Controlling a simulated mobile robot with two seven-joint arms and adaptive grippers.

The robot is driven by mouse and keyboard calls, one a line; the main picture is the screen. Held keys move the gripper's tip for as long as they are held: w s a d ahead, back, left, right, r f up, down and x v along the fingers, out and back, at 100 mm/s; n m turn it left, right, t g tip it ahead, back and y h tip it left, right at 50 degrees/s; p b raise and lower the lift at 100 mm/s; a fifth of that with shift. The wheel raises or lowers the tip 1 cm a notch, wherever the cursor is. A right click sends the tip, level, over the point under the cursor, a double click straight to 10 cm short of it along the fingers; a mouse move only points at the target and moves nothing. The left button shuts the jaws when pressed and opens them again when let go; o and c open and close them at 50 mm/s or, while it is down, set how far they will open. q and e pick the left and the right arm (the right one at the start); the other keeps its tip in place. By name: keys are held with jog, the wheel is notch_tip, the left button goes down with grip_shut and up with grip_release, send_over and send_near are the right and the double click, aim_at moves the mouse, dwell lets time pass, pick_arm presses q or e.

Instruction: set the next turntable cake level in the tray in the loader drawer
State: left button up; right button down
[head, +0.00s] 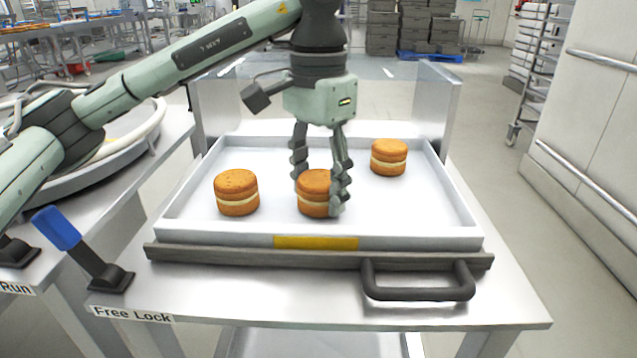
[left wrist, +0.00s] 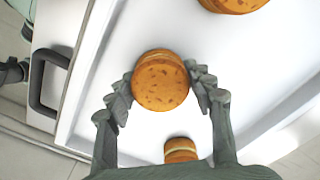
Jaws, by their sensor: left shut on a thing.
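My left gripper (head: 323,190) is shut on a round filled cake (head: 313,193) at the front middle of the white tray (head: 420,215). The cake looks level and appears to be at the tray floor; I cannot tell if it touches. In the left wrist view the fingers sit on both sides of this cake (left wrist: 160,81). A second cake (head: 236,192) stands level at the tray's front left, and a third (head: 389,157) stands level at the back right. The tray lies in the loader drawer (head: 300,257), which has a dark front bar. My right gripper is not in view.
A dark handle (head: 418,292) juts from the drawer front. Clear panels (head: 440,95) stand around the tray's back. The turntable (head: 120,150) is at the left, partly behind my arm. A blue-tipped lever (head: 57,228) stands by the "Free Lock" label (head: 130,313).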

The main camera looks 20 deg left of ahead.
aim_at(320, 177)
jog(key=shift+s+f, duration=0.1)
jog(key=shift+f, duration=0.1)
pick_arm(q)
jog(key=shift+f, duration=0.1)
jog(key=o, duration=0.8)
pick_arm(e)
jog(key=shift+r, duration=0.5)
pick_arm(q)
notch_tip(320, 177, up, 12)
jog(key=shift+r+p, duration=0.2)
jog(key=shift+p, duration=0.75)
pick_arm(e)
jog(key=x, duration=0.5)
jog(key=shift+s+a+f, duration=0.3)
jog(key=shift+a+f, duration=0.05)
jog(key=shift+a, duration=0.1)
pick_arm(q)
jog(key=shift+d+f, duration=0.1)
jog(key=shift+d, duration=0.05)
